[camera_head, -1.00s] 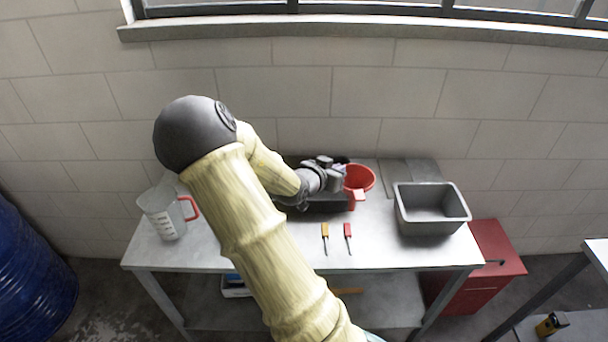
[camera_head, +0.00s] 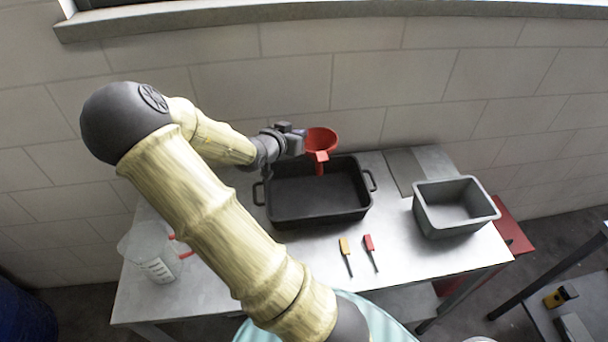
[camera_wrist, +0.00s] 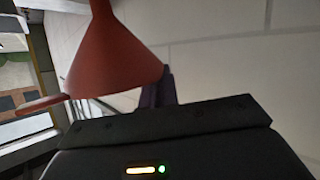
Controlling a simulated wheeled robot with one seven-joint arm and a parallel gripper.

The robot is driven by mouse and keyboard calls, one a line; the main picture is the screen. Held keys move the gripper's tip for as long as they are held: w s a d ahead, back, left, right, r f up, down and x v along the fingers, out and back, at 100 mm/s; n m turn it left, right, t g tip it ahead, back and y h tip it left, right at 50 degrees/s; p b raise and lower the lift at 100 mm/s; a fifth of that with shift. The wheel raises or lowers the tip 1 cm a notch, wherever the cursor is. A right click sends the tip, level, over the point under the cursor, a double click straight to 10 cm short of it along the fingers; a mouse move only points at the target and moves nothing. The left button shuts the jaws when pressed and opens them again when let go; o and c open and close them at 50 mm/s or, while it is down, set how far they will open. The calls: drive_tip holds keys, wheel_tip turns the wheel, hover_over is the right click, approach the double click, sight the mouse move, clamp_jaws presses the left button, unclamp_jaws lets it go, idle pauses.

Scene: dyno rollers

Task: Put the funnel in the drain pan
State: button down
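The red funnel (camera_head: 322,141) is up at the back of the table, wide mouth upward, with its spout pointing down over the back part of the black drain pan. My gripper (camera_head: 300,139) is at the funnel's left side and appears to hold it by the rim. In the wrist view the funnel (camera_wrist: 112,58) fills the upper left, close to the gripper body; the fingertips are mostly hidden. The drain pan (camera_head: 318,213) is a black rectangular tray with side handles, empty inside as far as I see.
A grey metal bin (camera_head: 455,226) stands right of the pan. A clear measuring jug (camera_head: 152,258) with a red handle is at the left. A flat grey plate (camera_head: 404,172) lies at the back.

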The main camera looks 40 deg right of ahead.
drive_tip(key=shift+w, duration=0.25)
drive_tip(key=shift+s, duration=0.1)
drive_tip(key=w+a+n+t+y+b, duration=0.1)
drive_tip(key=w+a, duration=0.5)
drive_tip(key=a, duration=0.8)
drive_tip(key=w+a+n+t+y+b, duration=0.1)
drive_tip(key=w+a+n+t+y, duration=0.2)
drive_tip(key=a, duration=1.1)
drive_tip(key=w+n+t, duration=0.1)
drive_tip(key=w+t, duration=0.1)
drive_tip(key=shift+w+r+t, duration=0.15)
drive_tip(key=shift+w+t, duration=0.15)
drive_tip(key=shift+w, duration=0.1)
